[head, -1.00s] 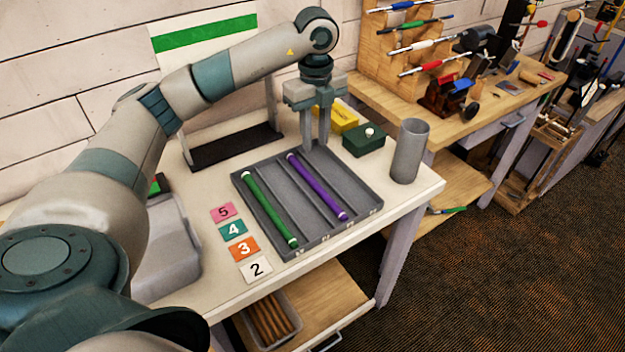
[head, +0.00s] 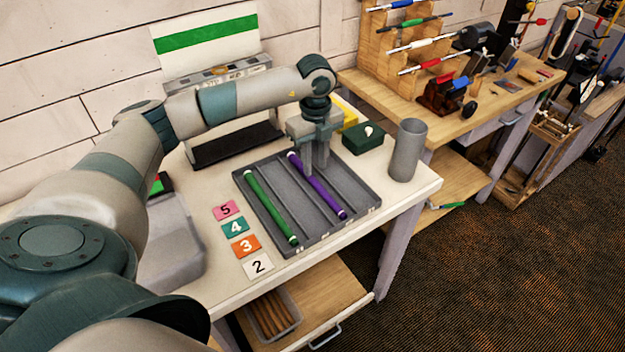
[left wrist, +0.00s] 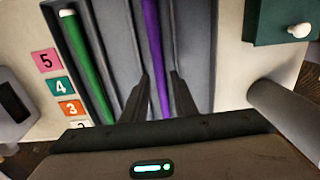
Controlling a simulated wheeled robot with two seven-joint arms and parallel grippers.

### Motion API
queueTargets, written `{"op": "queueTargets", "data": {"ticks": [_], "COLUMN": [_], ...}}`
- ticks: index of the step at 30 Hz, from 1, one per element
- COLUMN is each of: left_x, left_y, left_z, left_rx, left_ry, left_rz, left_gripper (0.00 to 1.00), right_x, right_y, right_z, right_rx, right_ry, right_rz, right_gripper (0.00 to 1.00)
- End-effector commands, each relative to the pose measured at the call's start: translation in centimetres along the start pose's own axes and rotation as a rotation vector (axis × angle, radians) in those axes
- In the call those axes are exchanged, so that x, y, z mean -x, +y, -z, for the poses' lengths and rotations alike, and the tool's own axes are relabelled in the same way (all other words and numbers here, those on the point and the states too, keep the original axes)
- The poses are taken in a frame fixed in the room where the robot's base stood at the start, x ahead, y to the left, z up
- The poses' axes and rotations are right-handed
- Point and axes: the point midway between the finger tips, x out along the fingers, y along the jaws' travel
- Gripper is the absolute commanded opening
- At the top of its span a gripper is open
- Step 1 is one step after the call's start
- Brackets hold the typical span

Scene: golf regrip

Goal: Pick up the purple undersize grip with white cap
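The purple grip (head: 327,197) lies in a compartment of the grey divided tray (head: 357,189) on the workbench, its upper part close to my gripper. In the left wrist view the purple grip (left wrist: 153,50) runs up between the two fingers; its cap is not clear there. My left gripper (head: 317,169) points down over the tray with its fingers apart. In the left wrist view the fingertips (left wrist: 160,80) stand on either side of the purple grip with a gap. Whether they touch it cannot be told. My right gripper is not in view.
A green grip (head: 269,207) lies in the tray's left compartment. Numbered cards (head: 242,247) lie left of the tray. A dark green box (head: 363,139) and an upright grey cylinder (head: 406,150) stand to the right and behind.

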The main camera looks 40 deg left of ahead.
Motion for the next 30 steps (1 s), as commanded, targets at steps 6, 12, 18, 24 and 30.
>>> {"op": "queueTargets", "data": {"ticks": [6,12,18,24,30], "left_x": [-1.5,-4.0,-5.1,-5.1,-5.1], "left_y": [0.2,0.2,0.1,0.1,0.1], "left_z": [0.2,0.3,0.3,0.3,0.3], "left_rx": [0.000,0.000,0.000,0.000,0.000], "left_ry": [0.001,0.001,0.001,0.000,0.000], "left_rz": [-0.005,-0.004,-0.001,-0.001,-0.001], "left_gripper": [0.26,0.26,0.26,0.26,0.26], "right_x": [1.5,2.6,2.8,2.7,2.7], "right_y": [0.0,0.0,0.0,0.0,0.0], "right_z": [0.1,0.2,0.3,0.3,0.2], "right_rx": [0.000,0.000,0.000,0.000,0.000], "right_ry": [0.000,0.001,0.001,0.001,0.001], "right_rz": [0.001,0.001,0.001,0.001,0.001], "right_gripper": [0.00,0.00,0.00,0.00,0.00]}}
